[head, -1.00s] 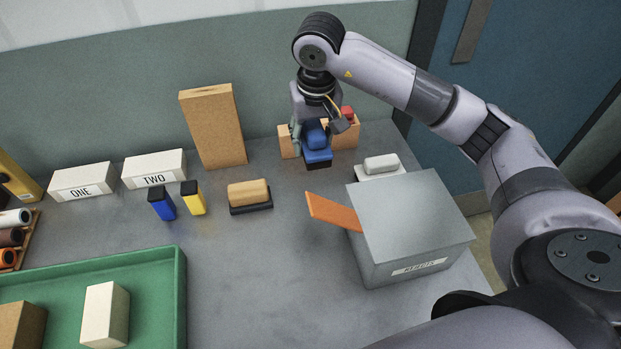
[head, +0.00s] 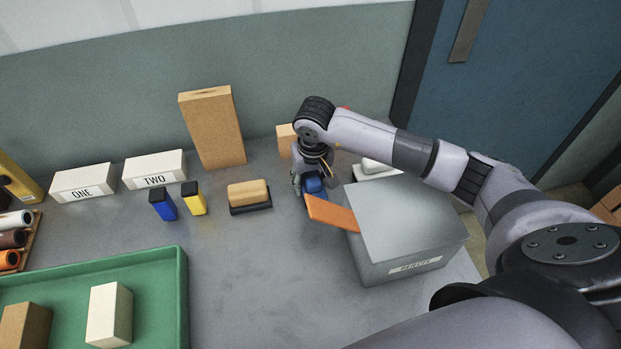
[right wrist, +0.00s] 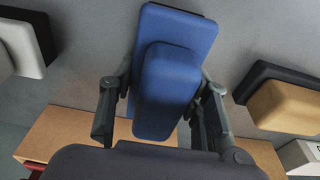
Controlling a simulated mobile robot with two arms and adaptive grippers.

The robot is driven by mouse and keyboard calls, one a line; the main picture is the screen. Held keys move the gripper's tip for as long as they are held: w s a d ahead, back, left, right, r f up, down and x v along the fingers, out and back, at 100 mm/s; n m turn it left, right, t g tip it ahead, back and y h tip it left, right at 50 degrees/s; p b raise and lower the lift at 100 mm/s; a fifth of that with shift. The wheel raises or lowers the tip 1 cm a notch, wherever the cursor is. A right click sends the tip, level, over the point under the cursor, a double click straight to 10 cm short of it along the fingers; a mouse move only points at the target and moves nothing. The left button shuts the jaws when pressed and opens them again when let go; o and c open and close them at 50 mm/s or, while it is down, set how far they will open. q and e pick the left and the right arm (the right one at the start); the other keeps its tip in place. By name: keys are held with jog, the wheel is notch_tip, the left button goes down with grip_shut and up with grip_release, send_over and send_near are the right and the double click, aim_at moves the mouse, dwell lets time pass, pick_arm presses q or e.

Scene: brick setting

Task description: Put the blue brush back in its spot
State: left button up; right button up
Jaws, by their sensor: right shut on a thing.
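The blue brush (head: 315,186) is between the fingers of my right gripper (head: 311,191), low over the table in the head view. It fills the middle of the right wrist view (right wrist: 170,80), with a finger of my right gripper (right wrist: 158,112) on each side of its handle. The brush sits between a tan brush (head: 248,192) on the left and a white brush (head: 374,166) on the right. I cannot tell whether it touches the table. The orange board hides part of its front. My left gripper is not in view.
A grey box (head: 405,235) stands close to the right, an orange board (head: 331,213) sticking out. A tan block (head: 286,140) stands behind the arm. A tall brown brick (head: 212,128) and a green tray (head: 182,300) are left. The table's middle is clear.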

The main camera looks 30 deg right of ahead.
aim_at(312, 175)
jog(key=shift+f, duration=0.1)
jog(key=o, duration=1.3)
jog(key=shift+o, duration=0.2)
jog(key=shift+r, duration=0.25)
jog(key=r, duration=0.3)
jog(key=s+r+b, duration=0.1)
jog(key=r, duration=0.3)
jog(key=r+b, duration=0.1)
jog(key=r, duration=0.2)
jog(key=shift+s+a+r, duration=0.2)
jog(key=shift+s, duration=0.05)
jog(key=shift+s+r, duration=0.1)
jog(key=shift+r, duration=0.55)
